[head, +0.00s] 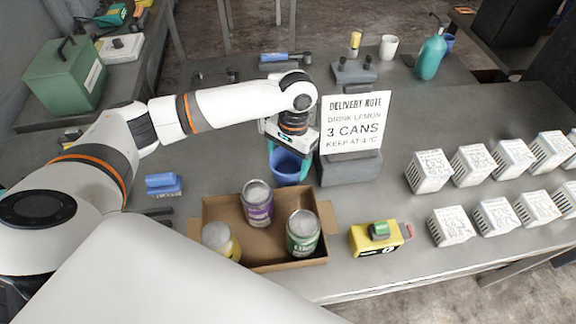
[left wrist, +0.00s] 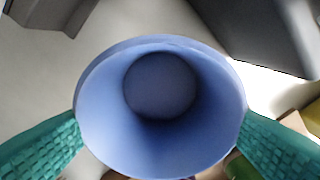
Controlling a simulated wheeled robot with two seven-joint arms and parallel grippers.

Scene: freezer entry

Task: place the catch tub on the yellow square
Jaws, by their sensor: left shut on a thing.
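The blue tub (head: 285,171), which I take to be the catch tub, is in my left gripper (head: 289,160), near the middle of the head view. It is between the cardboard box and the delivery note. In the left wrist view, the tub (left wrist: 160,140) faces the camera with its round mouth, looks empty, and has a green finger on each side. My left gripper is shut on it. I cannot tell whether the tub's base touches the table. I see no yellow square in either view. My right gripper is not in view.
A cardboard box (head: 284,266) with three cans stands in front of the tub. A delivery note (head: 355,122) on a grey block (head: 349,169) is close to its right. A yellow device (head: 376,239) lies right of the box.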

